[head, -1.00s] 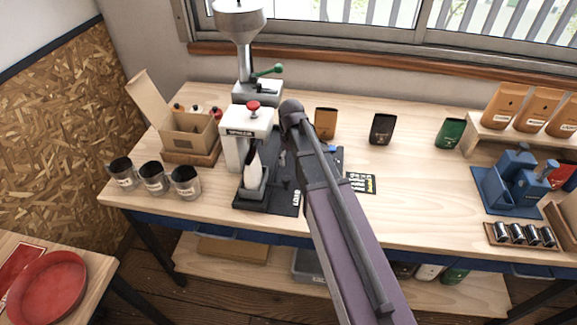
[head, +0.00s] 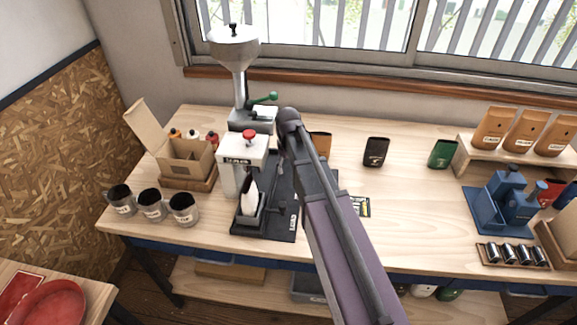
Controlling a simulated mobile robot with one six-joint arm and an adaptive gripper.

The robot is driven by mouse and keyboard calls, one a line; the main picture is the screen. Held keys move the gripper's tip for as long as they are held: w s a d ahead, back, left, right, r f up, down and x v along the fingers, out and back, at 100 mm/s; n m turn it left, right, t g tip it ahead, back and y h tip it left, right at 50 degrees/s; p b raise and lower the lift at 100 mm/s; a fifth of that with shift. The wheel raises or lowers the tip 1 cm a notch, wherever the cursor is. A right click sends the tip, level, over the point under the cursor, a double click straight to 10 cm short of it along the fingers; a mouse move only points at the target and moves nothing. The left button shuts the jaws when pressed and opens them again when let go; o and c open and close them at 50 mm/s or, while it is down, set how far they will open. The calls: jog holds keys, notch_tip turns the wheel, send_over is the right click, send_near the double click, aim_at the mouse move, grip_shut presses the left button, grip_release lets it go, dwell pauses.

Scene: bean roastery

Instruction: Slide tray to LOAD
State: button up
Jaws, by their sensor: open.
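The sealing machine (head: 242,164), white with a red knob, stands on a black base plate (head: 272,229) left of centre in the head view. The word LOAD (head: 292,221) is printed on the plate's right part. A small dark tray (head: 247,221) sits on the plate's left part, at the front of the machine, left of the LOAD mark. A white pouch (head: 249,196) stands upright in it. My gripper (head: 281,160) is just right of the machine, above the plate and apart from the tray. It is open, and my arm hides much of it.
Several dark cups (head: 152,205) and an open cardboard box (head: 182,160) stand to the left. A grinder (head: 236,60) with a green lever is behind. Pouches (head: 376,151) stand at the back; a blue device (head: 503,200) is on the right.

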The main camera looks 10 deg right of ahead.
jog(key=shift+r+p, duration=4.55)
jog(key=shift+r, duration=0.3)
jog(key=w+d, duration=0.3)
jog(key=w, duration=0.8)
jog(key=shift+w+d+f, duration=0.25)
jog(key=shift+w+d, duration=0.05)
jog(key=shift+s, duration=0.15)
jog(key=s+f+m+b, duration=0.2)
jog(key=s, duration=1.2)
jog(key=s+f+m+b, duration=0.2)
jog(key=s+m+b, duration=0.1)
jog(key=s, duration=1.2)
jog(key=shift+f, duration=0.3)
jog(key=shift+d, duration=0.1)
jog(key=shift+c, duration=1.4)
